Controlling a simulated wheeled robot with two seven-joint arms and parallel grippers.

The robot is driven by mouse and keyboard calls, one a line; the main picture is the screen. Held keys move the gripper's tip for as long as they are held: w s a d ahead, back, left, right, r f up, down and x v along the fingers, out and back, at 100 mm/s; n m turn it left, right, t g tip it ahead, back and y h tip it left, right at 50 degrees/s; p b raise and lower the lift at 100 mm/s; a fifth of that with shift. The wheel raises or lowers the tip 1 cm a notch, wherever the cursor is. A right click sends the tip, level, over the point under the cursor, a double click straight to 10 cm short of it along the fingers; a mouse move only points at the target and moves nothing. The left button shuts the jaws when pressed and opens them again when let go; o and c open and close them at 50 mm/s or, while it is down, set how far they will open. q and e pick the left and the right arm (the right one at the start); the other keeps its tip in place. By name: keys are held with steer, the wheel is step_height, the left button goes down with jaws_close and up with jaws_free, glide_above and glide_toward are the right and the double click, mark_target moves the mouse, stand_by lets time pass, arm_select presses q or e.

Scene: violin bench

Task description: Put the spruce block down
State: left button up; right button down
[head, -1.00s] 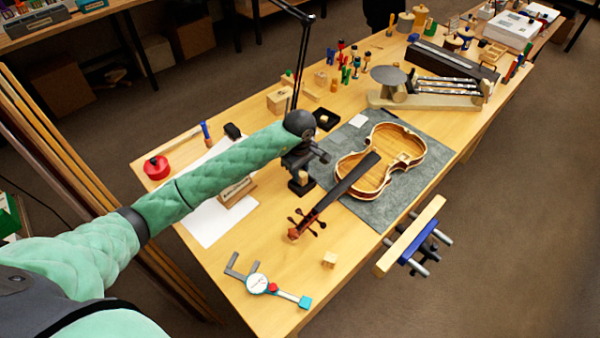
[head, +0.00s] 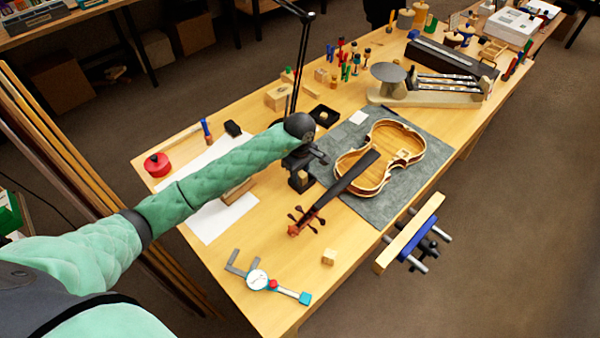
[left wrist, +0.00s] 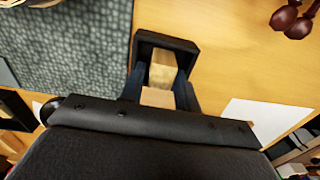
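My left gripper (head: 303,167) reaches over the bench between the white sheet and the grey mat. In the left wrist view its two dark fingers (left wrist: 160,92) stand on either side of a pale wooden block, the spruce block (left wrist: 157,97), and appear closed on it. A small black open-topped holder (left wrist: 167,39) lies directly below and beyond the fingertips. The block is at or inside its opening; I cannot tell whether it touches the bottom. In the head view the gripper partly hides block and holder. My right gripper is not in view.
A dial caliper (head: 262,281) and a small wooden cube (head: 329,257) lie in front. A black tray (head: 323,116) stands behind the gripper. A white sheet (head: 208,220) lies left.

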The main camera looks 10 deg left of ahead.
mark_target(300, 172)
arm_select(q)
steer(key=shift+r, duration=0.1)
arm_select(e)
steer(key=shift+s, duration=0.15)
